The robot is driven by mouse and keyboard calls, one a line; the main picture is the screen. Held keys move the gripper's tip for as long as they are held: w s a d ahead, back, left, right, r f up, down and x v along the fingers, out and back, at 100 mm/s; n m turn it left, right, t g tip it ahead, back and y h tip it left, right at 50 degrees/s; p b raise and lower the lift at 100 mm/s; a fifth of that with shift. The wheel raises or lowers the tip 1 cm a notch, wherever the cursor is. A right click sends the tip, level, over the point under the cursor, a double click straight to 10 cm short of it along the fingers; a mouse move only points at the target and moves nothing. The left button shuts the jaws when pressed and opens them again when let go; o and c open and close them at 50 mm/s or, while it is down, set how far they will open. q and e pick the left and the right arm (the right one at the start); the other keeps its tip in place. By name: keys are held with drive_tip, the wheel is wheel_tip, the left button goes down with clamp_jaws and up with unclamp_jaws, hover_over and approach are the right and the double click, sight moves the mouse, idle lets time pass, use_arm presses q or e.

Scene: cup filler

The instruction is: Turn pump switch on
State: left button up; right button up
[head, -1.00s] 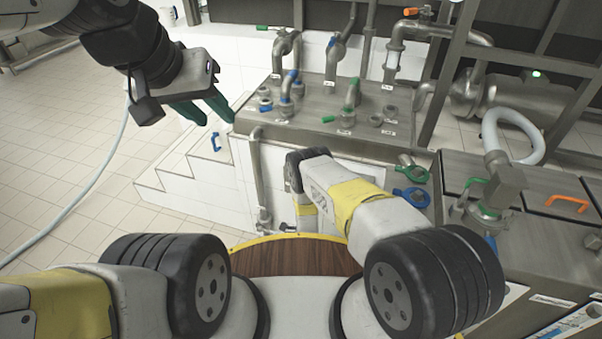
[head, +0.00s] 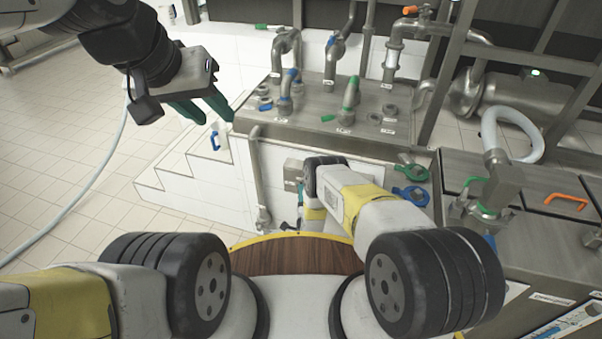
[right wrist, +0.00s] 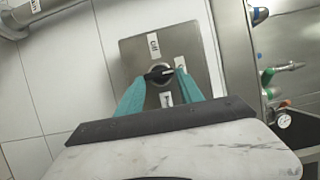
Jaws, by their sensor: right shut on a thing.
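The pump switch is a dark round knob (right wrist: 160,73) on a grey metal box (right wrist: 136,53) with white labels, on the tiled wall. The upper label seems to read "Off"; the lower one is partly covered. My right gripper (right wrist: 161,76) has its teal fingers on both sides of the knob, shut on it.
A metal counter (head: 318,105) with pipes and coloured valve handles stands above the box. White steps (head: 165,180) are to the left, with a blue-handled white bottle (head: 222,137). A vertical pipe (head: 259,185) runs left of the box. A metal cabinet (head: 545,232) is at right.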

drive_tip(key=o, duration=1.4)
drive_tip(key=s, duration=0.7)
drive_tip(key=shift+s+d, duration=0.3)
drive_tip(key=shift+s, duration=0.1)
